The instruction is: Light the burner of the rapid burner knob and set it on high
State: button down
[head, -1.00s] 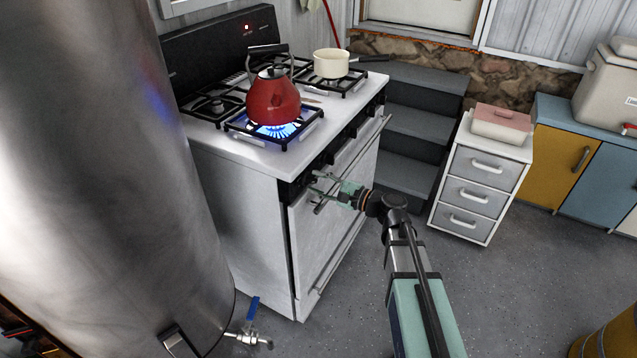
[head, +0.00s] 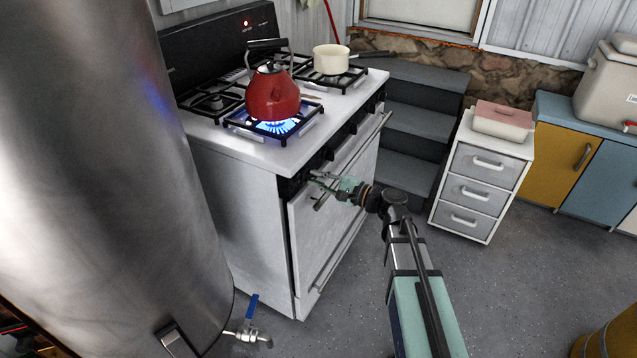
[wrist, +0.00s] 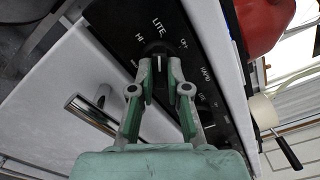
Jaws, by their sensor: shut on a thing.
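My gripper (wrist: 160,68) is shut on the dark knob (wrist: 156,47) on the stove's black front panel. The labels LITE, HI and OFF show around this knob in the wrist view; another word beside it is too blurred to read surely. The fingers hide part of the knob, and its exact setting is hard to tell. In the head view my gripper (head: 313,178) is at the panel's near left end. A blue flame (head: 278,127) burns on the front left burner, under the red kettle (head: 273,95).
The oven door handle (head: 345,165) runs just beside my gripper. A large metal tank (head: 150,180) stands left of the stove.

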jog(key=n+b, duration=0.1)
jog(key=b, duration=0.1)
jog(key=n+b, duration=0.2)
jog(key=b, duration=0.1)
jog(key=n+b, duration=0.1)
jog(key=b, duration=0.1)
jog(key=shift+f+n, duration=0.25)
jog(key=shift+n, duration=0.15)
jog(key=n+b, duration=0.1)
jog(key=b, duration=0.1)
jog(key=n+b, duration=0.2)
jog(key=shift+r, duration=0.25)
jog(key=shift+r, duration=0.1)
jog(key=c, duration=1.1)
grip_release()
jog(key=shift+c, duration=0.2)
jog(key=v, duration=1.2)
